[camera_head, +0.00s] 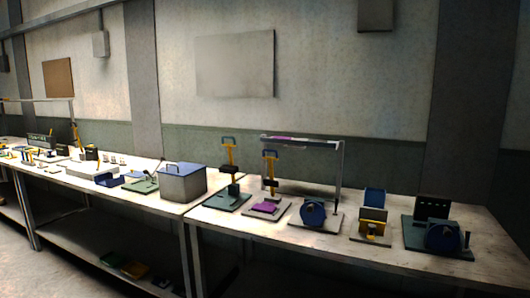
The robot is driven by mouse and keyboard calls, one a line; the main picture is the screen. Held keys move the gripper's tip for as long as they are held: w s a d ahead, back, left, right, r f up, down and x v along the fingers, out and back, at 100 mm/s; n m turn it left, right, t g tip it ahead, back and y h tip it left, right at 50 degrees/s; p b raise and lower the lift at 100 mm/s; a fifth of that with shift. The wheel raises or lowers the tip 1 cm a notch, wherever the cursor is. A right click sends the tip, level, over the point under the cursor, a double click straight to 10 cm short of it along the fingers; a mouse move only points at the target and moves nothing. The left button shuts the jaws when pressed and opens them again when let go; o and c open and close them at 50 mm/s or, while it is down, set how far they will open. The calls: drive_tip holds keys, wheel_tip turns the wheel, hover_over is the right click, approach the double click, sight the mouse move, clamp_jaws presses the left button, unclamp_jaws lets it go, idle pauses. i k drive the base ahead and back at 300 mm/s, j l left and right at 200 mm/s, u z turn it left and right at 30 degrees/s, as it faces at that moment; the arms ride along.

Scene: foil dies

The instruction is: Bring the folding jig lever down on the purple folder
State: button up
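A small purple piece (265,207), which looks like the purple folder, lies flat on a grey base plate (280,211) at the middle of the bench. A yellow upright lever with a blue handle (270,165) stands raised at the back of that plate, on a dark block. A similar yellow lever with a blue handle (229,153) stands raised on a green plate (222,203) just to the left. I cannot tell for certain which is the folding jig. My gripper is not in view.
Right of the plate stand a round blue device (313,213), a yellow-fronted fixture (372,222) and another blue device (443,238). A lamp frame (337,175) rises behind. The bench's front strip (270,243) is clear.

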sight(273, 184)
drive_tip(key=i+j+z, duration=0.4)
drive_tip(key=i+j, duration=0.35)
drive_tip(key=i, duration=0.25)
drive_tip(key=i+j+z, duration=0.4)
drive_tip(key=i+j, duration=0.5)
drive_tip(key=j, duration=0.15)
